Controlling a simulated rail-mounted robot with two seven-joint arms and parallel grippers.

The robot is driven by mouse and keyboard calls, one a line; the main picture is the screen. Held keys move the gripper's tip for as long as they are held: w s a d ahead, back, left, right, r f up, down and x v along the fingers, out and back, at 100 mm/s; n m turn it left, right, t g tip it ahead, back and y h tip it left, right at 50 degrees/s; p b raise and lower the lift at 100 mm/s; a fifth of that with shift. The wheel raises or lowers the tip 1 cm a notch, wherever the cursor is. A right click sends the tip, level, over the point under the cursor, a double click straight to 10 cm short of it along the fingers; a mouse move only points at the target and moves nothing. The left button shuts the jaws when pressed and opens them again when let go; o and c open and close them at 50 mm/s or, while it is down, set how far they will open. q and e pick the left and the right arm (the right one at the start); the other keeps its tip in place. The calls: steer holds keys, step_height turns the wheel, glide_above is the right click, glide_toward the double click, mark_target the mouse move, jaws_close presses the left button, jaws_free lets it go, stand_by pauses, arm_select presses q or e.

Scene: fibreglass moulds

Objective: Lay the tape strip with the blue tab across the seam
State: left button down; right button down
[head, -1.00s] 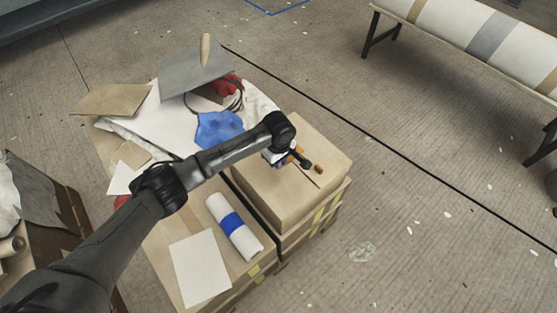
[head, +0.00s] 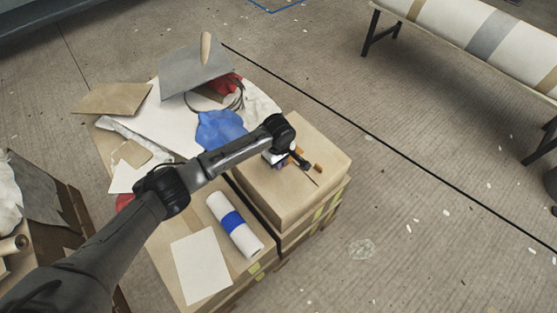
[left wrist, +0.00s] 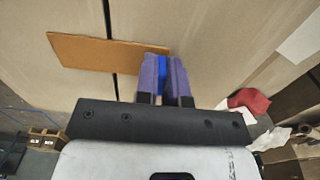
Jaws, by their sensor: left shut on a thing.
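The brown-orange tape strip (left wrist: 95,52) shows in the left wrist view, with its blue tab (left wrist: 162,68) between my purple fingers. My left gripper (left wrist: 164,80) is shut on the tab. The strip reaches left from the fingers and passes over the dark seam (left wrist: 109,25). I cannot tell whether it touches the surface. In the head view my left gripper (head: 292,160) is over the top of the box (head: 270,196). A strip end (head: 318,168) shows beside it, and part of the seam (head: 313,180) shows in front. My right gripper is out of view.
A white roll with a blue band (head: 244,240) and a white sheet (head: 201,267) lie on the table left of the box. Blue cloth (head: 218,128), a grey sheet (head: 193,73) and cardboard (head: 110,99) lie behind. The floor right of the box is mostly clear.

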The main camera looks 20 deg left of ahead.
arm_select(q)
steer(key=c, duration=1.1)
jaws_free()
steer(key=shift+c, duration=0.2)
step_height(320, 180, up, 14)
steer(key=p, duration=0.5)
